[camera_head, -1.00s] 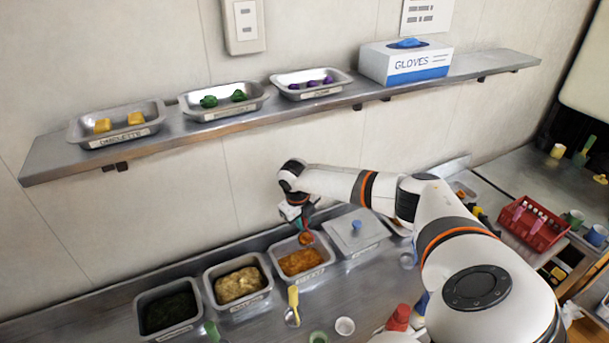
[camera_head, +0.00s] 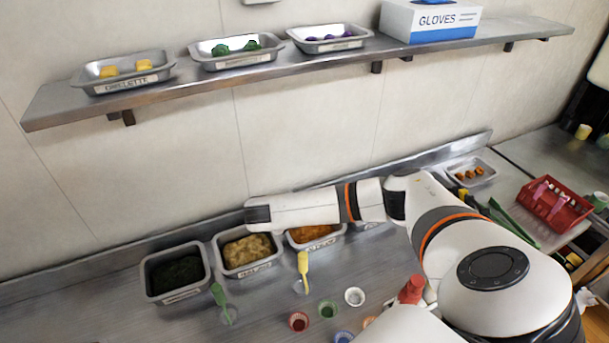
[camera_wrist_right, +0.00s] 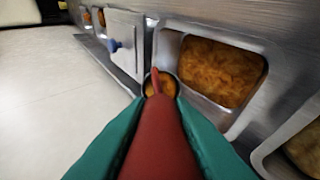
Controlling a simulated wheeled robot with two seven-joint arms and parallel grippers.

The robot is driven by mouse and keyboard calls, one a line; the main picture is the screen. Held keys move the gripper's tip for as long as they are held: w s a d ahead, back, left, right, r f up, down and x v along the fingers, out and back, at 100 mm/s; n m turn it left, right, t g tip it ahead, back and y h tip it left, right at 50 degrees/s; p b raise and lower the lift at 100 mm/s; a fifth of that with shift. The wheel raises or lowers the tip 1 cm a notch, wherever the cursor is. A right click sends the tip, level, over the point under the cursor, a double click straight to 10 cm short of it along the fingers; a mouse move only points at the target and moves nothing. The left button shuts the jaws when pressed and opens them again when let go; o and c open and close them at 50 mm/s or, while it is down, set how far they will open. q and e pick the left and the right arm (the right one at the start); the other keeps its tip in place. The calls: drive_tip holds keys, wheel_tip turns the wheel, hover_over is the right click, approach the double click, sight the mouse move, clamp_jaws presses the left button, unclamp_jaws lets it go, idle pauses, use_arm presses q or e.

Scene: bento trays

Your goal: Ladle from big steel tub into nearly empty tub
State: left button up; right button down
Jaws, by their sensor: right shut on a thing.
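My right gripper (camera_wrist_right: 160,112) is shut on the red handle of a ladle (camera_wrist_right: 168,145) in the right wrist view. The ladle's bowl holds orange food and is beside the near left edge of the steel tub of orange food (camera_wrist_right: 222,112). I cannot tell its height over the rim. In the head view this tub (camera_head: 318,243) is partly covered by my right arm, which hides the right gripper and ladle. A small steel tray (camera_head: 484,180) with a few orange pieces stands farther right. I cannot tell which tub is the nearly empty one. My left gripper is out of view.
Tubs of yellowish food (camera_head: 255,268) and dark green food (camera_head: 183,294) stand at left. A lidded tub (camera_wrist_right: 125,42) with a blue knob adjoins the orange tub. A red basket (camera_head: 548,208) is at right.

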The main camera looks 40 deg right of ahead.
drive_tip(key=shift+s+a+f+t+h+b, duration=0.15)
drive_tip(key=shift+a+f+t+h+b, duration=0.15)
drive_tip(key=shift+a+f+h, duration=0.6)
drive_tip(key=shift+s+a+f+t+h+b, duration=0.2)
drive_tip(key=shift+a+f+h+b, duration=0.3)
drive_tip(key=shift+f+h, duration=0.7)
drive_tip(key=shift+a+r+h, duration=0.1)
drive_tip(key=shift+r+h, duration=0.2)
drive_tip(key=shift+w, duration=0.1)
